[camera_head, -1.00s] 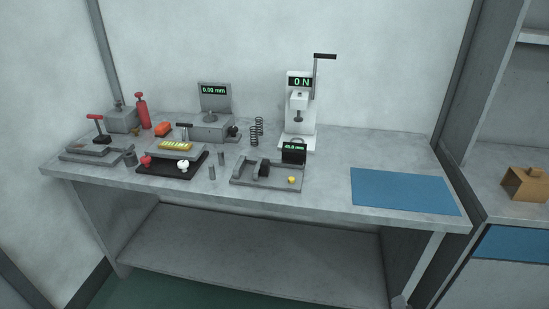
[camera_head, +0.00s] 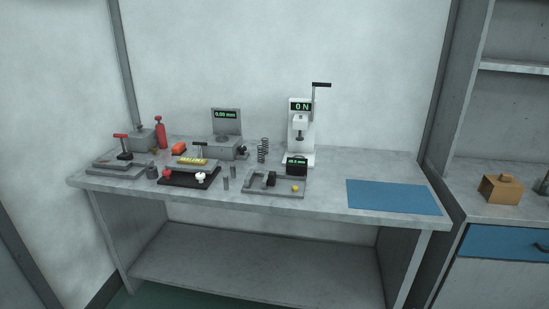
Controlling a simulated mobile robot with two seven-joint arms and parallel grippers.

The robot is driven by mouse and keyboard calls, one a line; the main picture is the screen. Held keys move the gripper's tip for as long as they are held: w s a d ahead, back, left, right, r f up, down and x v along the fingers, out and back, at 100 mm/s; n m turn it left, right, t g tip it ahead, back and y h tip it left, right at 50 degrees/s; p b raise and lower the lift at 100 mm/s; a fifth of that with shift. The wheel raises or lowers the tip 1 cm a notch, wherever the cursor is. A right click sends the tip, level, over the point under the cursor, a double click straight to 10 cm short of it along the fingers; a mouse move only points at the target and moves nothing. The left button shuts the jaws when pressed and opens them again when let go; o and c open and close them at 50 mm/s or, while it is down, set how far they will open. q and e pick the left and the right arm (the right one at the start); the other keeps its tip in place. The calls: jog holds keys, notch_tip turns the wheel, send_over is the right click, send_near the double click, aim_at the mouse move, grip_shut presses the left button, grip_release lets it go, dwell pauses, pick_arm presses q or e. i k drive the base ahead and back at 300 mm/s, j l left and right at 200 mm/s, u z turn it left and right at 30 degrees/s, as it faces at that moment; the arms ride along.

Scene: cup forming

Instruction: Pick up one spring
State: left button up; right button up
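The dark coil springs (camera_head: 264,150) stand upright on the grey workbench (camera_head: 326,183), between the device with the 0.00 mm display and the white force tester. From this angle they overlap, so I cannot clearly separate them. Neither of my grippers shows in the head view, so I cannot tell whether they hold anything.
The white tester (camera_head: 301,135) with a lever stands right of the springs, the 0.00 mm gauge (camera_head: 226,146) left. A grey fixture (camera_head: 262,191) lies in front. A blue mat (camera_head: 393,197) covers the bench's right part. A cardboard-coloured box (camera_head: 501,189) sits on the right cabinet.

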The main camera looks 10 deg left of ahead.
aim_at(262, 149)
jog(key=u, duration=1.1)
jog(key=i+l, duration=0.2)
jog(key=i, duration=0.25)
jog(key=i+l, duration=0.25)
jog(key=i, duration=0.25)
jog(key=i+l+u, duration=0.1)
jog(key=i, duration=0.35)
jog(key=i+l, duration=0.35)
jog(key=i, duration=0.15)
jog(key=l, duration=0.15)
